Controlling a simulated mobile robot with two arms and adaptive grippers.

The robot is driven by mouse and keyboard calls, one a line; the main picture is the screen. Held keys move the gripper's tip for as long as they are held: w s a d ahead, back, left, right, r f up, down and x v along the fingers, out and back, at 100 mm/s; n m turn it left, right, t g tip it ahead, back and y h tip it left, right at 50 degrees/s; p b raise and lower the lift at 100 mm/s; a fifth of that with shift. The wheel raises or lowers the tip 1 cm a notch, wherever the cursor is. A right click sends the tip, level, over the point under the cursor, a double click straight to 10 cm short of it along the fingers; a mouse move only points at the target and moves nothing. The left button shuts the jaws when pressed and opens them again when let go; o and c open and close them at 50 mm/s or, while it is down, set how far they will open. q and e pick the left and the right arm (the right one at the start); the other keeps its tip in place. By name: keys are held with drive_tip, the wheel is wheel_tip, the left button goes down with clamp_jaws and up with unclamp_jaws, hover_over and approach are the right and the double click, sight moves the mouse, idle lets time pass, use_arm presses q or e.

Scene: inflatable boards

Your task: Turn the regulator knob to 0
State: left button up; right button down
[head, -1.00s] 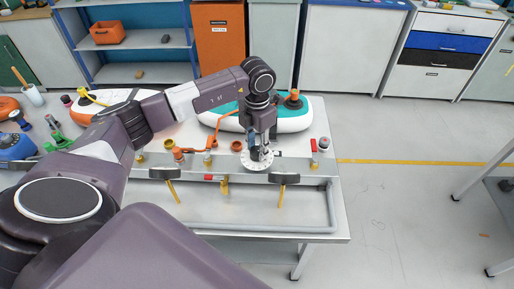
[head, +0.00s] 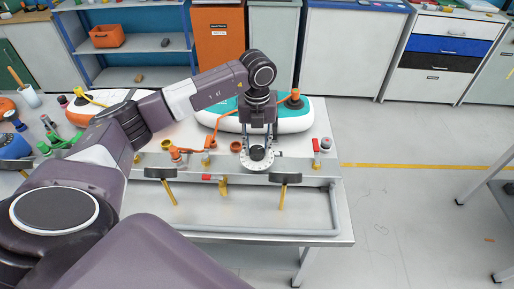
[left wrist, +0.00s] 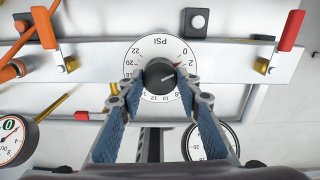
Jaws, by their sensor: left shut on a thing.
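The regulator knob is a round black knob (left wrist: 160,74) at the centre of a white PSI dial (left wrist: 160,96) on the metal panel. The knob's light pointer line faces right and slightly up, near a red mark on the dial. The same knob (head: 257,153) and dial show in the head view under my left gripper (head: 257,146). In the left wrist view, the blue-padded fingers of my left gripper (left wrist: 157,86) are on both sides of the knob, shut on it. The fingertips hide parts of the dial's sides. My right gripper is not in view.
A red-handled valve (left wrist: 287,33) is right of the dial, an orange fitting (left wrist: 42,28) left of it. A pressure gauge (left wrist: 13,138) is at lower left, another partly behind the right finger. Behind the panel lies a teal and white inflatable board (head: 293,120).

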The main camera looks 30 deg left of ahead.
sight(257, 149)
use_arm(q)
drive_tip(key=shift+n, duration=1.6)
drive_tip(key=o, duration=1.2)
drive_tip(key=shift+c, duration=0.2)
drive_tip(key=shift+r, duration=0.1)
wheel_tip(257, 149, up, 12)
